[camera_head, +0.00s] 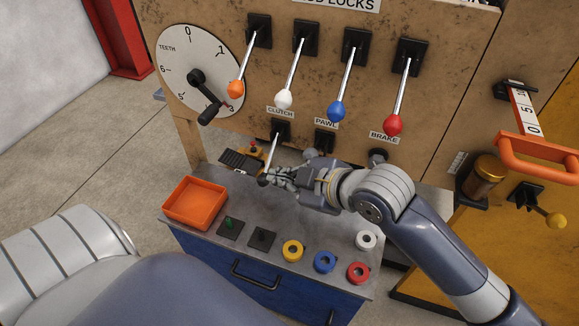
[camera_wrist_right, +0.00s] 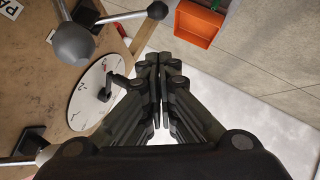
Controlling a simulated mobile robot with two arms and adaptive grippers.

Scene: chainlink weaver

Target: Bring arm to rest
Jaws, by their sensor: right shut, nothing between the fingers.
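My right arm reaches in from the right in the head view. Its gripper (camera_head: 280,178) is over the back of the grey bench top, below the wooden panel. The fingers are shut with nothing between them, as the right wrist view also shows (camera_wrist_right: 158,62). The dark-knobbed clutch lever (camera_head: 268,160) hangs down just left of the fingertips; whether they touch is unclear. In the wrist view its knob (camera_wrist_right: 158,10) appears beyond the fingertips. Part of my left arm shows at the lower left of the head view, but its gripper is out of view.
The panel (camera_head: 430,130) carries a teeth dial (camera_head: 205,55) and levers with orange, white, blue and red knobs. A pawl lever's grey knob (camera_wrist_right: 72,43) is close to my gripper. An orange tray (camera_head: 194,198) and several coloured rings sit on the bench (camera_head: 200,235).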

